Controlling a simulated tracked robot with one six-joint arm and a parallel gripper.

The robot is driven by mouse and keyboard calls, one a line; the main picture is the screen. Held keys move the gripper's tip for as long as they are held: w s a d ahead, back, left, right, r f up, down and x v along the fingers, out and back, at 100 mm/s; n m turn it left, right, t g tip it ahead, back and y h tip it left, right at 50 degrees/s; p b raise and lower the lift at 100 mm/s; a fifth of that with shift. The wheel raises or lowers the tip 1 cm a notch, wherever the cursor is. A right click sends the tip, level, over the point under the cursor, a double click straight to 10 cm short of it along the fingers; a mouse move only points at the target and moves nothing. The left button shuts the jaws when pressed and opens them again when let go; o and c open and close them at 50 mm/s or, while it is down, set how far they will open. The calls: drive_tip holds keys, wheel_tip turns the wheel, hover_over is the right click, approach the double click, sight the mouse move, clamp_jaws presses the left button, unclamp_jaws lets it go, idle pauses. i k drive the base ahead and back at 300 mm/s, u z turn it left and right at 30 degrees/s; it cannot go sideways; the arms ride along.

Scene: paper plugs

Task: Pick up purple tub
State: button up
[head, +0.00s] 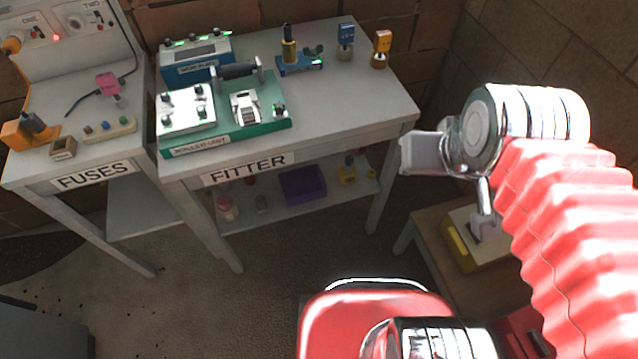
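The purple tub (303,184) sits on the lower shelf under the table labelled FITTER. It looks like an open-topped box, and the table's front edge is just above it in the picture. My gripper (428,154) is at the right, at the end of my red arm, well up and to the right of the tub and apart from it. Its pale metal parts are seen from an angle that does not show whether the fingers are apart. I see nothing held in it.
On the same shelf (340,205), pink-topped jars (228,207) stand left of the tub and a yellow item (348,172) stands right. Table legs (383,205) flank the shelf. A low wooden table (432,215) stands at the right. The floor in front is clear.

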sight(300, 185)
drive_tip(key=z, duration=0.45)
drive_tip(key=k, duration=0.7)
drive_tip(key=u, duration=1.55)
drive_tip(key=i, duration=1)
drive_tip(key=u, duration=0.1)
